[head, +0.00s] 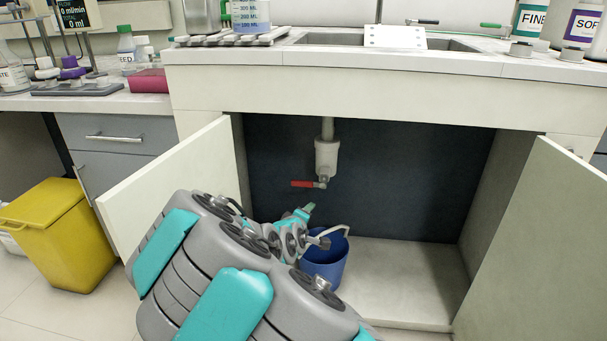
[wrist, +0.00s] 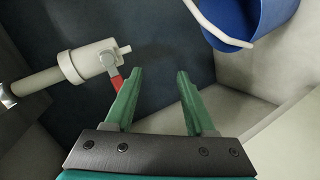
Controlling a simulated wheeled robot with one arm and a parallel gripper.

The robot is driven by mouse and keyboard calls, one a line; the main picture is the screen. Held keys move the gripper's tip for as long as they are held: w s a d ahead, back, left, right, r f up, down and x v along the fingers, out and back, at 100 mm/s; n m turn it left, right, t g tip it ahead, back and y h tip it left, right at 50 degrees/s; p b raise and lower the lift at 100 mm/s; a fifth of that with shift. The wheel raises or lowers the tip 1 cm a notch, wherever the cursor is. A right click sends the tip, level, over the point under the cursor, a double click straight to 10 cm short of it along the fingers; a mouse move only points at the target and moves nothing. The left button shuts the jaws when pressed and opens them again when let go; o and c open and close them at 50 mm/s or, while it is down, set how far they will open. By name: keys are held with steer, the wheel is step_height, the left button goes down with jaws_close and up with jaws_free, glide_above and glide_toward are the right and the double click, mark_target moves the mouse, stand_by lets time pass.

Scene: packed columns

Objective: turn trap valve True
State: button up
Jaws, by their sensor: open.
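The trap (head: 326,157) is a pale cylinder on the drain pipe under the sink. Its valve has a red handle (head: 303,184) that points left from the trap's lower end in the head view. In the wrist view the trap (wrist: 92,62) lies at the left, and the red handle (wrist: 116,80) is just left of the left finger, partly hidden by it. My gripper (wrist: 160,73) is open, with nothing between its fingers. In the head view my gripper (head: 308,208) is below the valve, inside the cabinet; my arm hides part of it.
A blue bucket (head: 325,268) with a pale handle stands on the cabinet floor below the trap; it also shows at the wrist view's upper right (wrist: 240,22). Both cabinet doors (head: 165,190) (head: 550,240) stand open. The cabinet floor right of the bucket is clear.

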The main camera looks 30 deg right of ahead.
mark_target(300, 185)
steer(key=w+r+n+t, duration=0.2)
steer(key=w+r+n+t+h+p, duration=0.1)
steer(key=w+r+n+t, duration=0.1)
steer(key=w+n+t, duration=0.1)
steer(key=shift+w+r, duration=0.25)
steer(key=shift+w, duration=0.05)
steer(key=x, duration=0.7)
steer(key=shift+w+d, duration=0.15)
steer(key=shift+d, duration=0.15)
jaws_close()
stand_by(1.1)
